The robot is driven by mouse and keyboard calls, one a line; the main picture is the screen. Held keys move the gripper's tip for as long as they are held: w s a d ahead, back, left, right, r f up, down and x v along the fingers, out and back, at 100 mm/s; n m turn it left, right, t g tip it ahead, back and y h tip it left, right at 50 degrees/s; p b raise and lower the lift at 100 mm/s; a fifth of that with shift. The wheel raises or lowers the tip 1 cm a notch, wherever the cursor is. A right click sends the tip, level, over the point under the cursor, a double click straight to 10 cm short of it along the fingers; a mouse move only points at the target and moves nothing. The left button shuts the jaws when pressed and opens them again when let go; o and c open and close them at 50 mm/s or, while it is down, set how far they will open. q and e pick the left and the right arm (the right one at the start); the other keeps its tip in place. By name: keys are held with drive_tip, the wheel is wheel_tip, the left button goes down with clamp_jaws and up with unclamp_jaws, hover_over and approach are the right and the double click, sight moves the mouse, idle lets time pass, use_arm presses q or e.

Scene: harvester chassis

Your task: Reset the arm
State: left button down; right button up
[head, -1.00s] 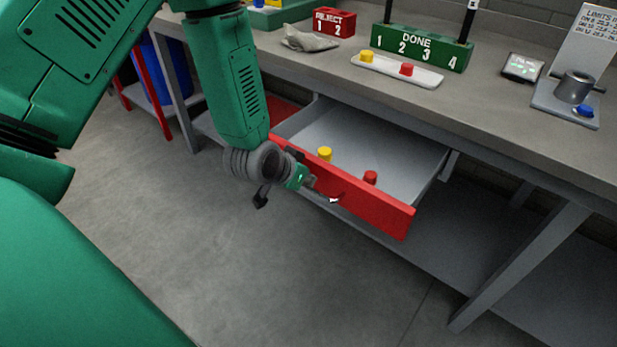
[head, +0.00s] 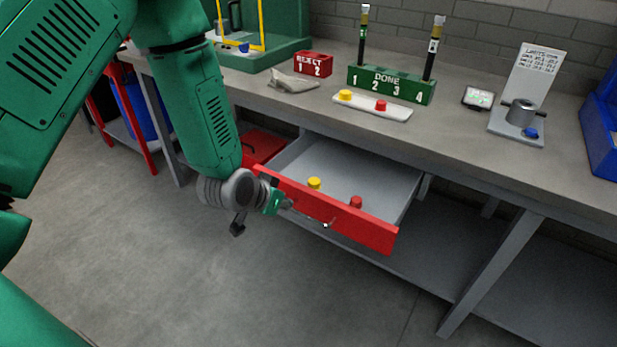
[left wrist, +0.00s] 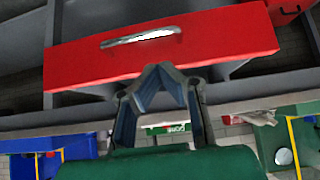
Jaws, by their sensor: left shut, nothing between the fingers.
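My left arm comes in from the left in the head view. Its gripper (head: 310,220) is in front of the open drawer's red front (head: 352,222). The gripper is shut and empty; its fingertips (left wrist: 160,68) meet in the left wrist view. The red drawer front (left wrist: 220,38) with its metal handle (left wrist: 141,37) shows there too, the handle beyond the fingertips. I cannot tell whether the fingers touch the drawer front. The drawer is pulled out and holds a yellow knob-like piece (head: 314,183) and a red one (head: 355,201). My right gripper is not in view.
The grey bench (head: 455,130) carries a green DONE block (head: 390,88) with two upright rods, a red REJECT block (head: 313,64), a white tray (head: 372,106), a grey cloth (head: 293,82) and a blue bin (head: 602,130) at right. The floor before the bench is clear.

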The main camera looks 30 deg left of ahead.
use_arm(q)
drive_tip(key=s+d+f+g, duration=0.2)
drive_tip(key=s+f+g, duration=0.2)
drive_tip(key=s, duration=1)
drive_tip(key=s+d+f+g, duration=0.1)
drive_tip(key=s+f+g, duration=0.3)
drive_tip(key=s+f, duration=0.5)
drive_tip(key=s, duration=0.5)
drive_tip(key=shift+s+d+f+y, duration=0.15)
drive_tip(key=shift+s+d+y, duration=0.25)
drive_tip(key=shift+w, duration=0.2)
